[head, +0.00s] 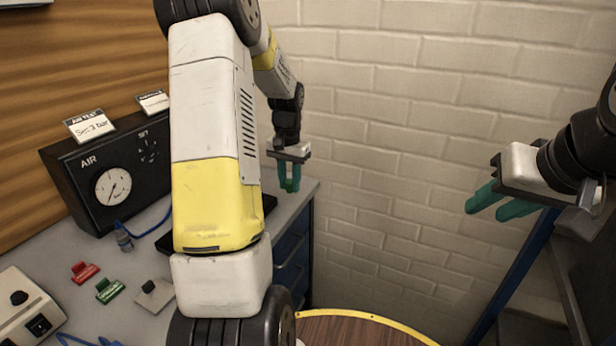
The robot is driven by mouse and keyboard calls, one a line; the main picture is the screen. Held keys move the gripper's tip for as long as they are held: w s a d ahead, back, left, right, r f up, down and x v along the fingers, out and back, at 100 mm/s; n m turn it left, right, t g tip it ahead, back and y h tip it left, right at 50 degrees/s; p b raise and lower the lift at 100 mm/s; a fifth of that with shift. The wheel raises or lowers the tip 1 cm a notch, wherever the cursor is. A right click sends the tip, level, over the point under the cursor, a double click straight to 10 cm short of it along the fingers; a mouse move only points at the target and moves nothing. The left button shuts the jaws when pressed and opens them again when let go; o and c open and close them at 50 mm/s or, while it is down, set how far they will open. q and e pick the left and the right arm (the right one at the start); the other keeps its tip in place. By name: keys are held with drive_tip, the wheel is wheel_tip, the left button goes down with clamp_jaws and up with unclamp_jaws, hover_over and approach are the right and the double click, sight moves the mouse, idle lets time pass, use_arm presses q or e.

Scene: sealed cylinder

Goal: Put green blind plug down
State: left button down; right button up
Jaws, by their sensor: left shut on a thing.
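My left gripper (289,186) is at the far right corner of the grey bench (60,236), in front of the white brick wall. Its teal fingers are shut on a small, brighter green thing, seemingly the green blind plug (290,186), which is mostly hidden between them. From this angle I cannot tell whether the plug touches the bench. My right gripper (486,208) is at the right, apart from the bench, with its two teal fingers spread and nothing between them.
A black AIR box with a gauge (113,187) stands at the back of the bench. My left arm hides the bench's middle, including part of a dark tray (165,242).

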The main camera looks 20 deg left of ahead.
use_arm(q)
hover_over(290, 196)
drive_tip(key=shift+f, duration=1.95)
drive_tip(key=shift+f, duration=0.6)
drive_tip(key=c, duration=1.1)
unclamp_jaws()
